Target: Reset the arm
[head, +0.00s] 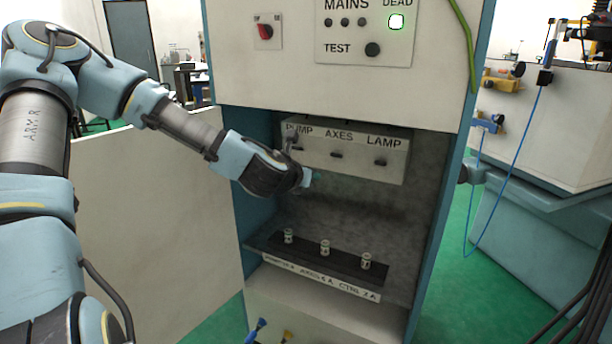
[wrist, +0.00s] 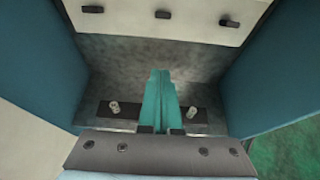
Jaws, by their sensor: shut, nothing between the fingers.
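My gripper (head: 308,179) reaches into the recess of a cream and blue cabinet (head: 350,95), below and in front of the PUMP end of a switch box (head: 345,158). In the wrist view its teal fingers (wrist: 158,98) are pressed together with nothing between them. They point into the recess, apart from the switches and fuses. My arm stretches from the left, bent at the elbow. Fuses labelled in amps stand upright in a dark holder (head: 318,262): left (head: 288,236), middle (head: 325,248), right (head: 366,261). The fingers hide the middle one in the wrist view.
The upper panel carries a red rotary switch (head: 265,31), a TEST knob (head: 372,49) and a lit green DEAD lamp (head: 396,21). The recess side walls stand close on both sides. A pale panel (head: 150,205) stands left; a teal machine base (head: 530,215) stands right.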

